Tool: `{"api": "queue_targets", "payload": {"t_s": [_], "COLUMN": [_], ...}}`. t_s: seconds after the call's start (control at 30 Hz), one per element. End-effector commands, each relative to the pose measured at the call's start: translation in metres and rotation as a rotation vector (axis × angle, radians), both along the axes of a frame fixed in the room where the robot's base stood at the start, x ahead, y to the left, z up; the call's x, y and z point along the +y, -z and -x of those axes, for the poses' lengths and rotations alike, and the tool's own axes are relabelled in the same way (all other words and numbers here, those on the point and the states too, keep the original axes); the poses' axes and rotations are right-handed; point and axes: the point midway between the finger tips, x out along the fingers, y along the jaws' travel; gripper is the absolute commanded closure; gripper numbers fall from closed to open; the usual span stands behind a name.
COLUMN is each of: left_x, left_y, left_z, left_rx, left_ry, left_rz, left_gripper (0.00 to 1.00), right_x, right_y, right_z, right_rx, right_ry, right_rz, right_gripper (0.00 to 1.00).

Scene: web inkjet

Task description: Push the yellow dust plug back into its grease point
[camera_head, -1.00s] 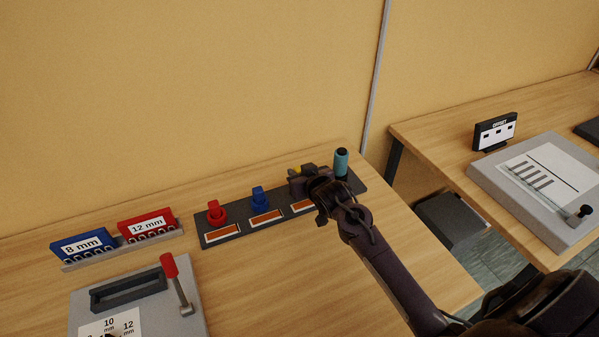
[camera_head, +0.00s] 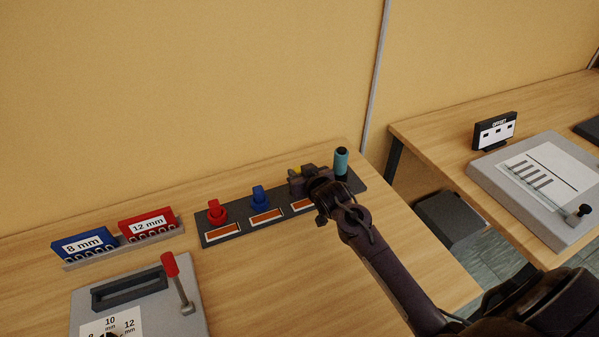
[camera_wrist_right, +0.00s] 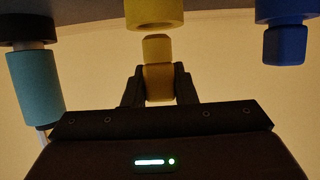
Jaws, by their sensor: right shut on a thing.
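The yellow dust plug (camera_wrist_right: 158,78) is held between the fingers of my right gripper (camera_wrist_right: 159,85) in the right wrist view. Its free end points at the yellow grease point (camera_wrist_right: 153,14), roughly in line with it, with what looks like a narrow gap between them. In the head view my right gripper (camera_head: 301,182) is over the dark strip (camera_head: 235,237), between the blue and teal pieces. It hides most of the plug and grease point there; only a bit of yellow shows. My left gripper is not in view.
A red piece (camera_head: 217,212) and a blue piece (camera_head: 260,198) stand on the strip to the left. A teal cylinder (camera_head: 341,163) stands close on the right. A grey plate with a red-tipped lever (camera_head: 180,282) lies at front left. Bare table lies in front of the strip.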

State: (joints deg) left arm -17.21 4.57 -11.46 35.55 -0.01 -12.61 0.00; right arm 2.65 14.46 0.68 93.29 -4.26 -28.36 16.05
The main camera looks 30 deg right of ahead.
Motion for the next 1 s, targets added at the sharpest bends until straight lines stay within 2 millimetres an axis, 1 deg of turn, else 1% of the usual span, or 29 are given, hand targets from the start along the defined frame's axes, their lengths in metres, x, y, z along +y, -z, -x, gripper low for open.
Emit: {"api": "queue_targets", "payload": {"t_s": [0.97,1.0], "left_x": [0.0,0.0], "left_y": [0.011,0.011], "left_z": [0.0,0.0], "left_rx": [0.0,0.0], "left_ry": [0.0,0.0], "left_rz": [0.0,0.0], "left_gripper": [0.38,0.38], "right_x": [0.0,0.0], "right_y": [0.025,0.025], "right_z": [0.0,0.0], "right_rx": [0.0,0.0], "right_ry": [0.0,0.0], "right_rz": [0.0,0.0], "right_gripper": [1.0,0.71]}}
